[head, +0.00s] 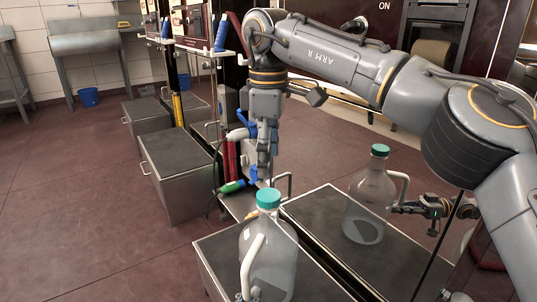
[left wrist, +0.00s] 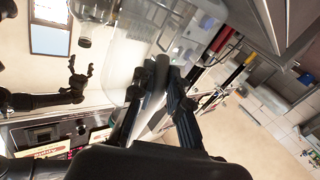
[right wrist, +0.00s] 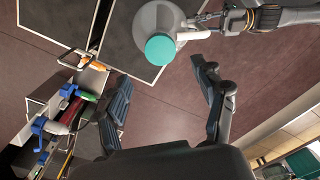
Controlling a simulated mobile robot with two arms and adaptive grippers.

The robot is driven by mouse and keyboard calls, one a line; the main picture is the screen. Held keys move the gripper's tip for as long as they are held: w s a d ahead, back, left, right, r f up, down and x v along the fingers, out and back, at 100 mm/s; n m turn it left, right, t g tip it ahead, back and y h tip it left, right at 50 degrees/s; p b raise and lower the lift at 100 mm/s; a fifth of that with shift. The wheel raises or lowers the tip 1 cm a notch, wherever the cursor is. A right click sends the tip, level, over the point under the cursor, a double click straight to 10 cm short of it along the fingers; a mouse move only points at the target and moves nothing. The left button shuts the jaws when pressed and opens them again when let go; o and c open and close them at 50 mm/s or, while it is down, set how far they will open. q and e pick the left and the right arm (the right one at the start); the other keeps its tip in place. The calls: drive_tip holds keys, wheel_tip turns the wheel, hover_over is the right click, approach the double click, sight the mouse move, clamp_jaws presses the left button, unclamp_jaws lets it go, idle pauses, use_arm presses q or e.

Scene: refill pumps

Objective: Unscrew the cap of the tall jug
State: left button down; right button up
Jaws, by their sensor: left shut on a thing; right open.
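The tall clear jug (head: 282,262) with a teal cap (head: 268,198) stands upright on a dark-topped box at front centre. My left gripper (head: 246,294) is shut on its handle (head: 252,262); the left wrist view shows the pale handle between the fingers (left wrist: 160,85). My right gripper (head: 264,170) points down, open and empty, just above the cap in the head view. In the right wrist view the teal cap (right wrist: 160,48) lies beyond the open fingertips (right wrist: 160,75), apart from both. The cap sits on the jug's neck.
Behind the jug are a green-tipped nozzle (head: 232,187) and red and blue pump parts. Dark-topped metal boxes (head: 183,160) stand left; the floor further left is clear.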

sight(269, 194)
drive_tip(key=shift+f, duration=4)
drive_tip(key=shift+c, duration=0.2)
